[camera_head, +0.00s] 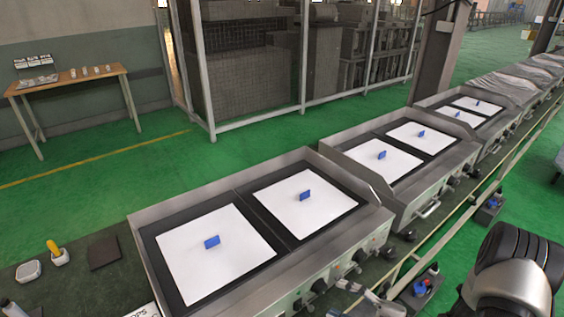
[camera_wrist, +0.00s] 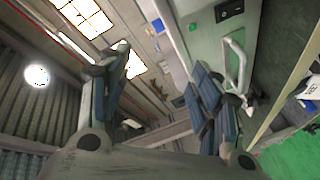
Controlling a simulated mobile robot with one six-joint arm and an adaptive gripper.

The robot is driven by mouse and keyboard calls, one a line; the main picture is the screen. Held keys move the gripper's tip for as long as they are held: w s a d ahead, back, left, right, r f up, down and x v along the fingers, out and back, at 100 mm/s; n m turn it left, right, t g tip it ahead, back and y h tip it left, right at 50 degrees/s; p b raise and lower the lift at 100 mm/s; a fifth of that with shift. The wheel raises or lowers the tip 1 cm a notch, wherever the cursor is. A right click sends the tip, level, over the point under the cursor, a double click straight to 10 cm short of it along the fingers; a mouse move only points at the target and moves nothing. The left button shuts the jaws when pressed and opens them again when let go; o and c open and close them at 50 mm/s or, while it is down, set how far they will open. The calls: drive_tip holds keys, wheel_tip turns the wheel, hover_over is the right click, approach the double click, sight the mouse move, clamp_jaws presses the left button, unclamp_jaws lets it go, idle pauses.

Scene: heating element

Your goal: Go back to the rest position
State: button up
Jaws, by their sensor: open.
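My gripper (camera_wrist: 165,85) is open and empty in the wrist view. In the head view, a dark, rounded part of my arm shows at the lower right, and a piece that may be my gripper shows at the bottom edge, too cut off to tell. Griddle stations stand in a row in the head view. The nearest heating element (camera_head: 170,247) has white sheets on two dark plates, each with a small blue block, one on the left (camera_head: 212,242) and one on the right (camera_head: 305,196).
A second griddle (camera_head: 425,178) and more units run toward the upper right. A yellow-handled tool (camera_head: 54,249), a white dish (camera_head: 28,271) and a dark square pad (camera_head: 104,252) lie left of the near griddle. A wooden table (camera_head: 70,82) and metal-framed cage stand behind. Green floor (camera_head: 100,170) between is clear.

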drive_tip(key=s+a+r+n+g+h, duration=0.4)
drive_tip(key=r+n, duration=0.4)
drive_tip(key=n, duration=0.5)
drive_tip(key=s+a+r+n+g+h, duration=0.1)
drive_tip(key=s+a+r+n+g, duration=0.3)
drive_tip(key=s+r+n+g, duration=0.65)
drive_tip(key=s+d+r+n+t+h, duration=0.2)
drive_tip(key=r+n+t+h, duration=0.2)
drive_tip(key=n, duration=0.9)
drive_tip(key=s+d+r+n+t+h, duration=0.3)
drive_tip(key=r+n+t+h, duration=0.1)
drive_tip(key=n, duration=1)
drive_tip(key=shift+d+r+t+h, duration=0.2)
drive_tip(key=shift+d+t+h, duration=0.15)
drive_tip(key=shift+t+h, duration=0.7)
drive_tip(key=shift+w, duration=0.1)
